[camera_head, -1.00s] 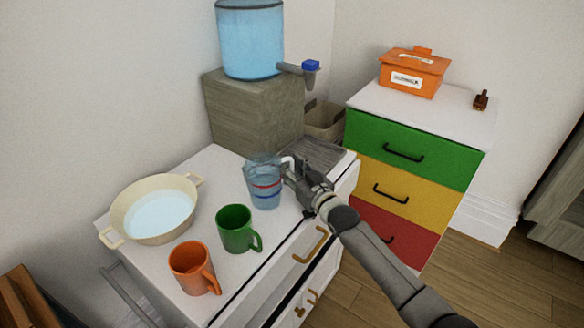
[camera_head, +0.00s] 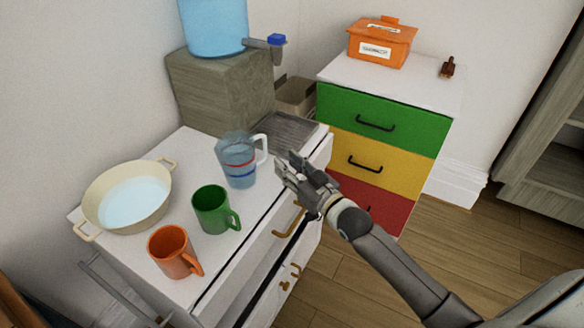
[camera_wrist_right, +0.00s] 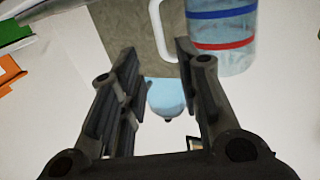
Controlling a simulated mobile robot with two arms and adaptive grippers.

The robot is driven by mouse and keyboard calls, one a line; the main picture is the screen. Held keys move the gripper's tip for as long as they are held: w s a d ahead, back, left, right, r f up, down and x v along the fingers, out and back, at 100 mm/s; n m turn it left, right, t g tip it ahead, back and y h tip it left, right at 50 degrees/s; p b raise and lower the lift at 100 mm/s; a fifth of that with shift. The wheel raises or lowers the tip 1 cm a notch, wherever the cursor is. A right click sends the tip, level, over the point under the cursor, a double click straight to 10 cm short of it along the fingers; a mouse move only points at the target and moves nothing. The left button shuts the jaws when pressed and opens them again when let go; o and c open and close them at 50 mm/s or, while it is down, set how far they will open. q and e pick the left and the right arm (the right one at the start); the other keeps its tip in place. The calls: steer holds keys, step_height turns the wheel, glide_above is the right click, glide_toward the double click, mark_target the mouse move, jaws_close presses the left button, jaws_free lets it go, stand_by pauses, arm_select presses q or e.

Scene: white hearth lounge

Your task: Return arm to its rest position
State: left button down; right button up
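My right gripper (camera_head: 290,172) is open and empty, just to the right of the clear measuring pitcher (camera_head: 238,168) and apart from it. In the right wrist view the two fingers (camera_wrist_right: 158,75) are spread with nothing between them. The pitcher stands upright on the white cabinet, with its white handle toward the gripper, and shows in the right wrist view (camera_wrist_right: 222,45) beyond the right finger. It has a red and a blue band and looks to hold liquid. My left gripper is not in view.
A cream pot (camera_head: 128,200), a green mug (camera_head: 213,212) and an orange mug (camera_head: 170,252) share the white cabinet top (camera_head: 192,150). A water dispenser (camera_head: 215,30) stands behind on a block (camera_head: 220,90). A drawer unit (camera_head: 385,120) bears an orange box (camera_head: 380,45). Floor is free at right.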

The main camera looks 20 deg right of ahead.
steer(key=shift+s+d, duration=0.15)
steer(key=shift+s, duration=0.3)
steer(key=s+a+f+g+h, duration=0.35)
steer(key=s+f+g, duration=0.45)
steer(key=s+f, duration=0.5)
steer(key=s+d+m+g, duration=0.1)
steer(key=s+g, duration=0.5)
steer(key=s, duration=1.4)
step_height(320, 180, down, 26)
steer(key=s+g+p, duration=0.1)
steer(key=s+d+f+g+h+p, duration=0.1)
steer(key=s+d+f, duration=0.2)
steer(key=s+f, duration=1.1)
steer(key=shift+s+p, duration=0.3)
steer(key=shift+s, duration=0.95)
